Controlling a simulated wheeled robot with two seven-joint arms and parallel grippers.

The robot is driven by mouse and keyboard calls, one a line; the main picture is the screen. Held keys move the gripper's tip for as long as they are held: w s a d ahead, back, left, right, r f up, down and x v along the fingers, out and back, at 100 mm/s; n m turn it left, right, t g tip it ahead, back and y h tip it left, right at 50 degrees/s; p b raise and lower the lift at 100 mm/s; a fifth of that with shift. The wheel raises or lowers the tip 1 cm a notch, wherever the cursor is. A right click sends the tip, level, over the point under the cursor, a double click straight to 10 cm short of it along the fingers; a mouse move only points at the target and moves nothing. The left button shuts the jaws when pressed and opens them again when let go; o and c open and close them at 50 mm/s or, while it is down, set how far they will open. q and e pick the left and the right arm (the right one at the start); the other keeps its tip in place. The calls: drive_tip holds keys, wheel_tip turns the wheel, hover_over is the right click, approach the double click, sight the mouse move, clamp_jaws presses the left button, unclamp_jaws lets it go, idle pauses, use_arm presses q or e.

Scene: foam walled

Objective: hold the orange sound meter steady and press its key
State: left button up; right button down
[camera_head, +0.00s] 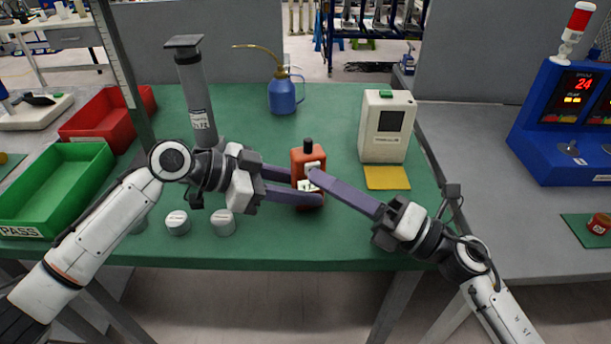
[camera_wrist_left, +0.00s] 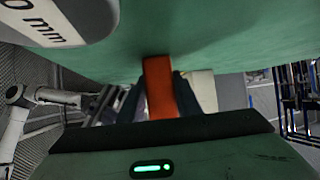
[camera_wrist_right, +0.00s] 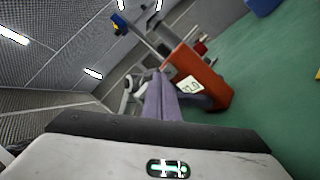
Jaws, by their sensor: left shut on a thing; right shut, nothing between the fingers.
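The orange sound meter (camera_head: 308,155) stands upright on the green table, with a dark knob on top and a pale face. My left gripper (camera_head: 308,188) is shut on its body from the left; the meter also shows between the fingers in the left wrist view (camera_wrist_left: 160,88). My right gripper (camera_head: 314,176) is shut and empty, its fingertips at the front of the meter. In the right wrist view the meter (camera_wrist_right: 207,80) shows its small display beside the fingertips (camera_wrist_right: 160,82). The key is hidden or too small to make out, and I cannot tell whether the tips touch it.
A white device with a dark screen (camera_head: 387,127) stands to the right, with a yellow pad (camera_head: 387,178) before it. A blue oil can (camera_head: 283,92) and a grey cylinder (camera_head: 196,100) stand behind. Metal weights (camera_head: 222,223) sit near the left front edge.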

drive_tip(key=shift+s+d, duration=0.1)
drive_tip(key=shift+s, duration=0.2)
drive_tip(key=shift+s+d, duration=0.3)
drive_tip(key=shift+s, duration=0.65)
drive_tip(key=shift+s+d, duration=0.3)
drive_tip(key=shift+s, duration=0.65)
drive_tip(key=shift+s+d, duration=0.3)
drive_tip(key=shift+s, duration=0.65)
use_arm(q)
drive_tip(key=o, duration=0.9)
